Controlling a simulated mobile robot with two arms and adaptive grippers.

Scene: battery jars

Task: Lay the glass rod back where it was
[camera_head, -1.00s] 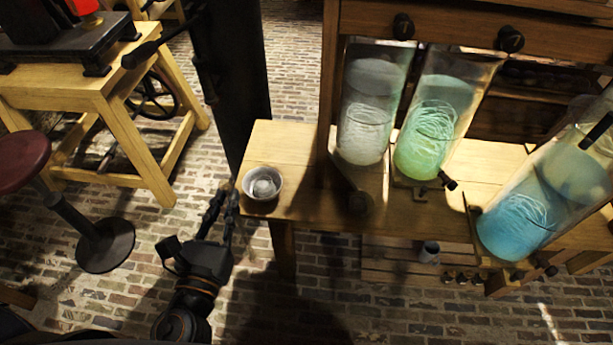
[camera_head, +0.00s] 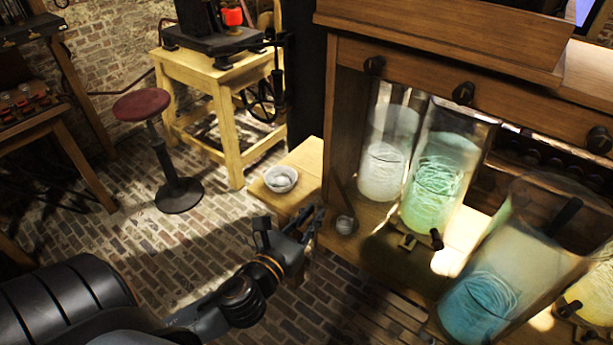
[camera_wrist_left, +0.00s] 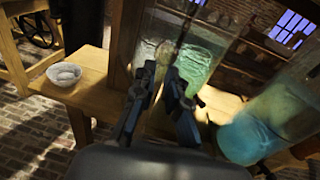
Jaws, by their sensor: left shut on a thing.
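My left gripper (camera_head: 308,222) is in front of the wooden cabinet's left corner, near the bench end. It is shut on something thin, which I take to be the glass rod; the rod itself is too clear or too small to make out. In the left wrist view the two dark fingers (camera_wrist_left: 163,85) stand close together, with the jars behind them. The glass jars with white (camera_head: 383,172), green (camera_head: 434,192) and blue (camera_head: 482,303) contents stand in a row to the right of the gripper. My right gripper is not in view.
A small grey bowl (camera_head: 281,179) sits on the bench end (camera_head: 306,157), and also shows in the left wrist view (camera_wrist_left: 64,75). A red-topped stool (camera_head: 141,105) and a wooden stand (camera_head: 190,69) are at left. Brick floor lies open between.

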